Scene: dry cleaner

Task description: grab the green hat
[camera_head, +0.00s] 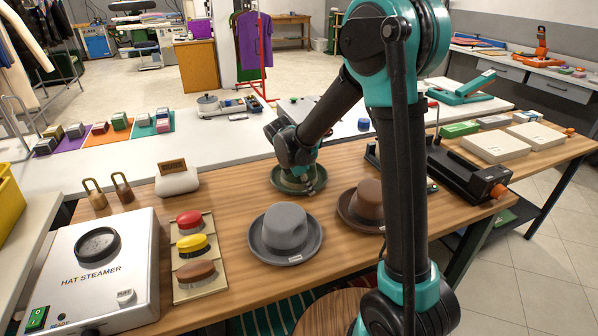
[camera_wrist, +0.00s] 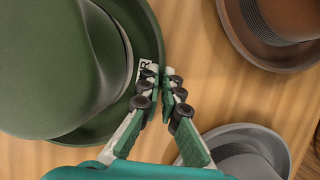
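The green hat (camera_head: 285,185) is on the far side of the wooden table, partly hidden behind my arm and gripper in the head view. In the wrist view the green hat (camera_wrist: 60,60) fills the left side, with a small white tag on its brim. My gripper (camera_wrist: 164,82) is at the right edge of the brim, its fingertips almost together. One finger overlaps the brim and the other lies just outside it, so it looks shut on the brim. The gripper (camera_head: 305,184) looks small and dark in the head view.
A grey hat (camera_head: 285,228) stands nearer, and a brown hat (camera_head: 366,200) stands to the right. A hat steamer (camera_head: 95,268), coloured brushes (camera_head: 193,245) and a black device (camera_head: 450,172) are also on the table. The strip between the brushes and green hat is clear.

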